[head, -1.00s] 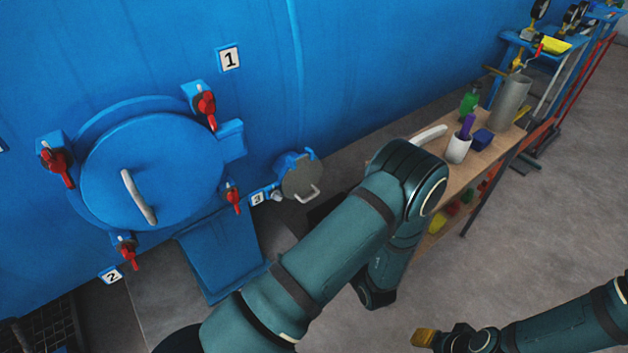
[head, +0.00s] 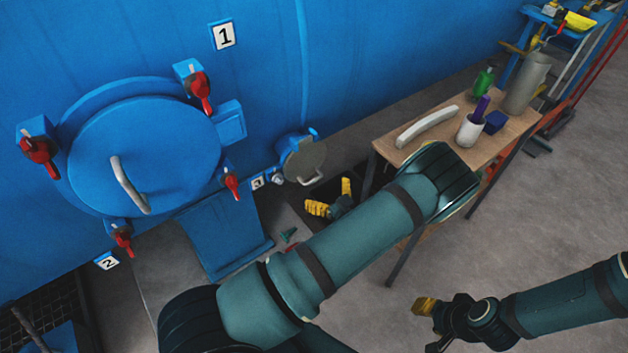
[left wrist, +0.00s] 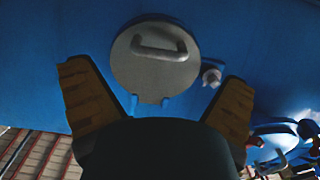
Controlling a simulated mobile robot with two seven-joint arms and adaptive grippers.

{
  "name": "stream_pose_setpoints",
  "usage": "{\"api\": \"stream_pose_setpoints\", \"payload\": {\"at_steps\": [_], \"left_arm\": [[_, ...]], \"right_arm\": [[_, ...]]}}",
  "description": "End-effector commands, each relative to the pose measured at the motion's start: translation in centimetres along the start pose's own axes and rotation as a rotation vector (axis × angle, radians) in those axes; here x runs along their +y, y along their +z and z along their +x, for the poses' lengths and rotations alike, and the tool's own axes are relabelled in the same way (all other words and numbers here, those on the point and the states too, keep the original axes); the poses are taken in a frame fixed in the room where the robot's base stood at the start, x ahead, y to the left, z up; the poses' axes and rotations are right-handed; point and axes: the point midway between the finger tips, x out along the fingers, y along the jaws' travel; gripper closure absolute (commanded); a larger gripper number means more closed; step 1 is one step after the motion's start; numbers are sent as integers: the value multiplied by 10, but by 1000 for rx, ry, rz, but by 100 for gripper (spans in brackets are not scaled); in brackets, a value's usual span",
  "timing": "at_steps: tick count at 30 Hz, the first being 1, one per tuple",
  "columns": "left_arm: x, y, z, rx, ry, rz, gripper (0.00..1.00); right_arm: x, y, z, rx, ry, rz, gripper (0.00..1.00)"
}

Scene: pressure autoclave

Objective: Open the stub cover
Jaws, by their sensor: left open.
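The stub cover (head: 305,161) is a small round grey disc with a bar handle (head: 312,181), on a blue stub of the vessel wall. It looks shut. In the left wrist view the cover (left wrist: 150,72) faces me, with its handle (left wrist: 158,50) near the top of the picture. My left gripper (head: 332,198) is open and empty, below and right of the cover, apart from it. In the left wrist view its fingers (left wrist: 158,98) stand on either side of the cover's lower part. My right gripper (head: 430,322) is at lower right, far from the cover; its opening is unclear.
A large blue door (head: 145,155) with red clamps is left of the stub. A wooden table (head: 397,151) right of the stub holds a curved white piece (head: 427,127), a white cup (head: 470,131) and bottles. A small white knob (head: 278,178) sits by the cover.

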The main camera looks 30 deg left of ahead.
Motion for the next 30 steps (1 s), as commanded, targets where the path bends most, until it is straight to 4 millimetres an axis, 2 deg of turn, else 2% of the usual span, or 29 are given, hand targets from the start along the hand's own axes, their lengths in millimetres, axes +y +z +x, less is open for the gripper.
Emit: {"api": "stream_pose_setpoints", "payload": {"at_steps": [3, 9, 21, 26, 27, 28, 30], "left_arm": [[-1, 1, 22, 1, -2, 0, 0], [0, 1, 43, 0, 0, 0, 0], [0, 0, 49, -1, 1, 0, 0], [0, 0, 49, -1, 1, 0, 56], [0, 0, 49, -1, 1, 0, 70], [0, 0, 49, -1, 1, 0, 76], [0, 0, 49, 0, 1, 0, 76]], "right_arm": [[1, 0, 3, 1, 0, 0, 53], [2, -1, 5, 3, 0, 0, 53], [2, -1, 5, 3, 0, 0, 53], [2, -1, 5, 3, 0, 0, 53], [2, -1, 5, 3, 0, 0, 53], [2, -1, 5, 3, 0, 0, 53], [2, -1, 5, 3, 0, 0, 53]]}}
